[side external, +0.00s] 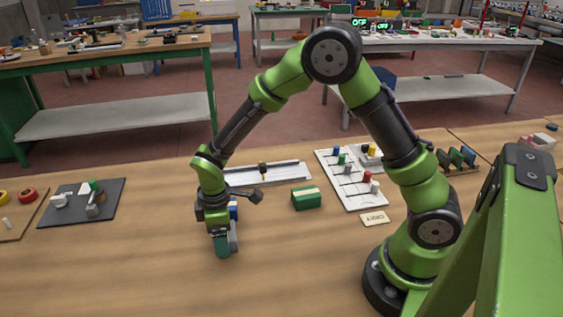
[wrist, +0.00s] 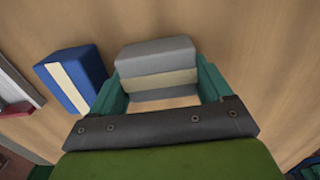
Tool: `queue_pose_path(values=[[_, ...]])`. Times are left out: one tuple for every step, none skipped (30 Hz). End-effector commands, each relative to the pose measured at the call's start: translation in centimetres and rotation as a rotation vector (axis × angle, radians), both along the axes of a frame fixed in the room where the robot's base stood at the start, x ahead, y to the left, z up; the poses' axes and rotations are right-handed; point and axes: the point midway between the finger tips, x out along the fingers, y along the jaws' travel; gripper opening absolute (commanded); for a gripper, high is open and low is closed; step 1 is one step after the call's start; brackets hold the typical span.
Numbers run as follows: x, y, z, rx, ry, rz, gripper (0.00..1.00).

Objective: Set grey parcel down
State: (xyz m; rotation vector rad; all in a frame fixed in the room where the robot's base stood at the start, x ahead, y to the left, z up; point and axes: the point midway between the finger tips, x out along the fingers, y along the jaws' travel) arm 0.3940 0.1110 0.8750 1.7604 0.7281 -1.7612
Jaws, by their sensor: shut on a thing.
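The grey parcel (wrist: 155,52), with a beige band around it, sits between the two teal fingers of my gripper (wrist: 160,85) in the wrist view. The fingers are shut on its sides. In the side external view my gripper (side external: 225,246) points down low over the bare wooden table, left of the middle. There the grey parcel (side external: 234,238) is mostly hidden behind the near finger. I cannot tell whether its underside touches the table.
A blue parcel (wrist: 72,77) with a cream band lies close left of the fingers in the wrist view. A green parcel (side external: 306,198) stands to the right. A white board with coloured pieces (side external: 357,192) lies farther right. The front left tabletop (side external: 120,275) is clear.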

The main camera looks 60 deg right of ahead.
Motion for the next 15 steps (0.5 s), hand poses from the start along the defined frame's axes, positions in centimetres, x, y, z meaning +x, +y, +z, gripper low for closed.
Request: queue_pose_path(values=[[0.1, 0.0, 0.2, 0.001, -0.002, 0.0, 0.38], [0.1, 0.0, 0.4, 0.001, -0.002, 0.0, 0.38], [0.1, 0.0, 0.6, 0.001, -0.003, 0.0, 0.38], [0.1, 0.0, 0.9, 0.001, -0.003, 0.0, 0.38], [0.1, 0.0, 1.1, 0.002, -0.004, 0.0, 0.38], [0.1, 0.0, 1.6, 0.002, -0.004, -0.001, 0.38], [0.1, 0.0, 2.0, 0.002, -0.005, -0.001, 0.38], [0.1, 0.0, 2.4, 0.001, -0.006, -0.001, 0.38], [0.1, 0.0, 3.1, 0.001, -0.006, -0.001, 0.38], [0.1, 0.0, 3.6, 0.001, -0.007, -0.001, 0.38], [-0.4, -0.1, 3.8, 0.001, -0.002, -0.001, 0.38], [-1.3, -0.4, 3.7, 0.001, -0.001, -0.001, 0.38], [-1.9, -0.6, 3.8, -0.001, -0.001, 0.0, 0.38], [-2.6, -0.8, 3.8, -0.001, -0.001, 0.0, 0.38], [-3.5, -1.0, 3.9, 0.0, -0.001, 0.001, 0.38]])
